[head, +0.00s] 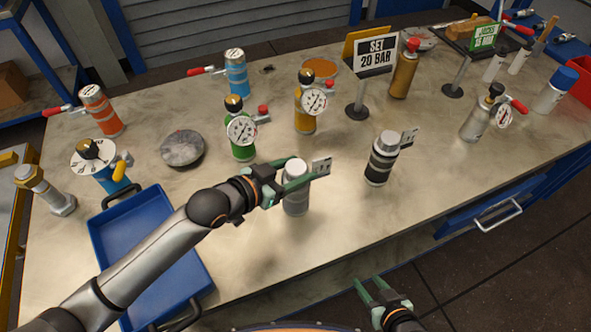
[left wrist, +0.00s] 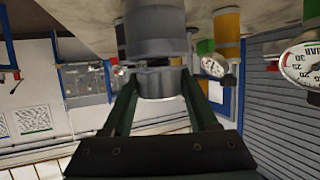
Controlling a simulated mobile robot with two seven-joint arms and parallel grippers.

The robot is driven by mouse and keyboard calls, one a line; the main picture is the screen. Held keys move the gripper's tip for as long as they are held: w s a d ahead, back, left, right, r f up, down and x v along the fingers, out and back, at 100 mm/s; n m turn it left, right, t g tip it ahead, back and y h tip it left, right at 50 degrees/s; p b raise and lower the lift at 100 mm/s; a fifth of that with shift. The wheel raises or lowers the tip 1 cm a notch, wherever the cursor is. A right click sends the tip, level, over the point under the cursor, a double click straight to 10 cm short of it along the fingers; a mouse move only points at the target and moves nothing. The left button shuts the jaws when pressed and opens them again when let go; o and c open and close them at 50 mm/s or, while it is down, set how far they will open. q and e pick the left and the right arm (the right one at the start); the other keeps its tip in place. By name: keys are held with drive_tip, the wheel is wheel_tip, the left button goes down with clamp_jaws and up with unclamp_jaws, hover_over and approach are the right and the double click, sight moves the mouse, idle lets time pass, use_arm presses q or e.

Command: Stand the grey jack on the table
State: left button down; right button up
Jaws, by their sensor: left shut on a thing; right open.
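The grey jack (head: 295,196) is upright in my left gripper (head: 287,180), with a small metal plate at its top right. It is at the table's front middle, right of the blue tray. My left gripper is shut around its upper part. In the left wrist view the jack (left wrist: 153,35) appears upside down between the fingers (left wrist: 157,95), its far end towards the table (head: 345,225). I cannot tell whether its base touches the table. My right gripper (head: 378,292) is open and empty, low in front of the table edge.
A black jack (head: 381,160) stands to the right. Green (head: 242,142) and yellow (head: 304,118) jacks with gauges stand behind. A blue tray (head: 125,275) lies at left; a grey disc (head: 183,148) is behind it. The sign "SET 20 BAR" (head: 376,53) stands further back.

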use_arm(q)
drive_tip(key=shift+r, duration=0.2)
drive_tip(key=c, duration=0.6)
unclamp_jaws()
drive_tip(key=shift+f, duration=0.3)
drive_tip(key=o, duration=0.4)
drive_tip(key=shift+r, duration=0.1)
drive_tip(key=shift+s+r, duration=0.1)
drive_tip(key=shift+r, duration=0.05)
drive_tip(key=v, duration=1.1)
drive_tip(key=shift+s+a+r, duration=0.15)
drive_tip(key=shift+s+a, duration=0.1)
